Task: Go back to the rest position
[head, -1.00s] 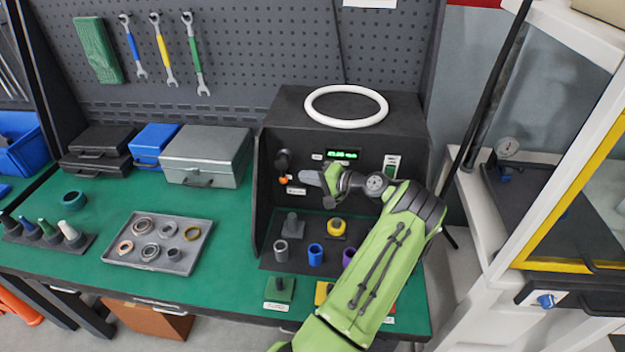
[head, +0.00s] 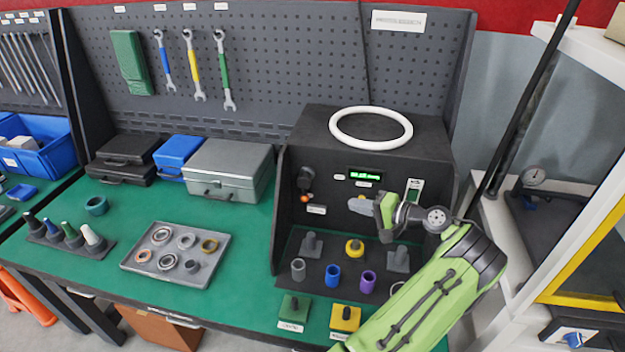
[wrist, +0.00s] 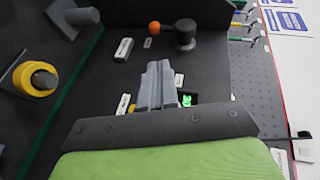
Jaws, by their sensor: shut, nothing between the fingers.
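My gripper (head: 362,207) is in front of the dark test station (head: 300,239), near its face panel and below the green lit display (head: 365,173). In the wrist view my gripper's fingers (wrist: 158,84) lie together with nothing between them, pointing toward the panel. An orange-tipped knob or lever (head: 307,196) is on the panel, left of the gripper; it also shows in the wrist view (wrist: 154,28). My green arm reaches up from the lower right and covers part of the station's right side.
Grey, blue and purple sleeves (head: 333,275) stand on the station floor below the gripper, with yellow and grey fixtures (head: 354,248) behind. Green and yellow blocks (head: 345,318) are in front. A white ring (head: 371,128) lies on top. A tray of rings (head: 177,284) is left. A shelf is right.

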